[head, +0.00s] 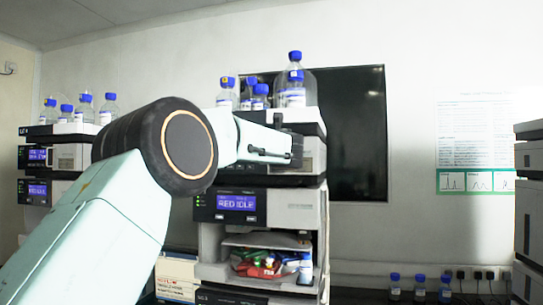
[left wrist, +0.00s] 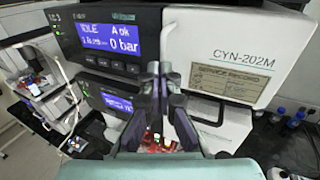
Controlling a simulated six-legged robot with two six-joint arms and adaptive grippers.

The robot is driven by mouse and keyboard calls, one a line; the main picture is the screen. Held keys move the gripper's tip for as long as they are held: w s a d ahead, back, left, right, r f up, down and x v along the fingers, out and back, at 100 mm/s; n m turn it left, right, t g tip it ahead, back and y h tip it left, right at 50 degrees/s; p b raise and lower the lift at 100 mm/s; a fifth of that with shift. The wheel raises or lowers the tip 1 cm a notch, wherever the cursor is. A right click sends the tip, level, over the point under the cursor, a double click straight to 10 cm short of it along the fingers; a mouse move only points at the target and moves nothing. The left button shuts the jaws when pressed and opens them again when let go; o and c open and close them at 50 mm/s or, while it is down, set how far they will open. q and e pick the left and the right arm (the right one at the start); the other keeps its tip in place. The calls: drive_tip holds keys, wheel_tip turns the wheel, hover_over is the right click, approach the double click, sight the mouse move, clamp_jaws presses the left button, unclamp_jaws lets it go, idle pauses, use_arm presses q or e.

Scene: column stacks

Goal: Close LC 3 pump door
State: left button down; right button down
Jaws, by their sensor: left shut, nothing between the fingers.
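My left arm reaches across the head view to the middle instrument stack, and my left gripper (left wrist: 158,72) shows in the left wrist view, shut and empty. Its fingertips are just below the front of a module whose blue display (left wrist: 105,35) reads IDLE and 0 bar. Whether they touch it I cannot tell. In the head view my arm hides much of the upper modules. My right gripper is not in view.
Below, a module display (head: 237,203) reads RED IDLE, above an open bay with colourful items (head: 262,264). Blue-capped bottles (head: 292,92) stand on top of the stack. Another stack (head: 36,160) is at left and one (head: 529,200) at the right edge. A dark screen (head: 358,140) is behind.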

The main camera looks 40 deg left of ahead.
use_arm(q)
drive_tip(key=shift+w+a, duration=0.15)
drive_tip(key=shift+a, duration=0.2)
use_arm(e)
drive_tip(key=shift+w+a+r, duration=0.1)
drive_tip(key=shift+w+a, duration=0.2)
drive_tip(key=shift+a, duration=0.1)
use_arm(q)
drive_tip(key=shift+d, duration=0.15)
